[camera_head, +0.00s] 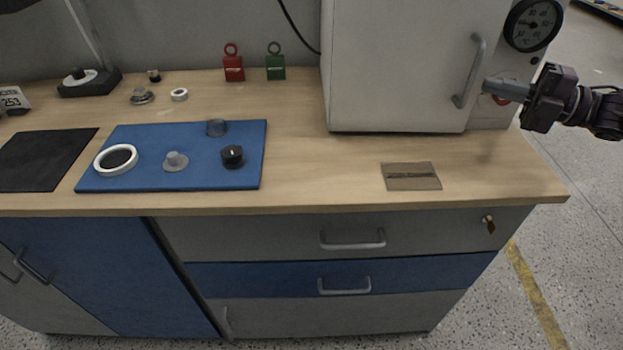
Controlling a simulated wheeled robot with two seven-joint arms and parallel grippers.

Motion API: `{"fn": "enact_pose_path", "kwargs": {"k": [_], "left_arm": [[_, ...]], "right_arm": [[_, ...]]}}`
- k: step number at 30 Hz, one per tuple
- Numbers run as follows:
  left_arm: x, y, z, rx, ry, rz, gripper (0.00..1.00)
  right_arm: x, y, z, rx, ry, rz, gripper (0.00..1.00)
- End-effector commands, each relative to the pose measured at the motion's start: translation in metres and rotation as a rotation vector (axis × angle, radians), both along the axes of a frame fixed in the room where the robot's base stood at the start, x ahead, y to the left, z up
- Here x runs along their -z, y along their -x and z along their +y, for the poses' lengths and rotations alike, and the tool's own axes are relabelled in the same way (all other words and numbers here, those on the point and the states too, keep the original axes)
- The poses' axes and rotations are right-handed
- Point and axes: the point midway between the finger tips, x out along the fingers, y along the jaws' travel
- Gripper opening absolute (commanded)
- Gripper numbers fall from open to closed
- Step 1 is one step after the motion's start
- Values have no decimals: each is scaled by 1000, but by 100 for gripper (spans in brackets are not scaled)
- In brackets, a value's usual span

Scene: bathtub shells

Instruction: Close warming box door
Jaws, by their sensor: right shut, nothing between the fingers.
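The warming box door (395,70) is the pale front panel at the upper right, with a grey bar handle (472,72) near its right edge. The door looks flush or nearly flush with the box; I cannot tell whether a small gap is left. My right gripper (490,88) comes in from the right, shut and empty. Its fingertips are just right of the handle's lower part, in front of the box's control strip; I cannot tell whether they touch. My left gripper is not in view.
A round dial gauge (533,24) is on the box's right strip. A blue mat (215,170) with several small parts lies left of the box. A small labelled card (411,177) lies before the door. Red (233,66) and green (276,65) tags stand at the back.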

Motion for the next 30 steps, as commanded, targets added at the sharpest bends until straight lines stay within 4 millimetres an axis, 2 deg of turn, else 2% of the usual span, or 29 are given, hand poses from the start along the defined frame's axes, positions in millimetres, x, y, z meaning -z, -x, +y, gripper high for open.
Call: {"fn": "enact_pose_path", "kwargs": {"k": [8, 30], "left_arm": [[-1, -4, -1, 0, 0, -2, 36], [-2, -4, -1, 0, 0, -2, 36]], "right_arm": [[0, 1, -12, 20, 0, 1, 0], [0, 1, -11, 20, 0, 1, 0]]}}
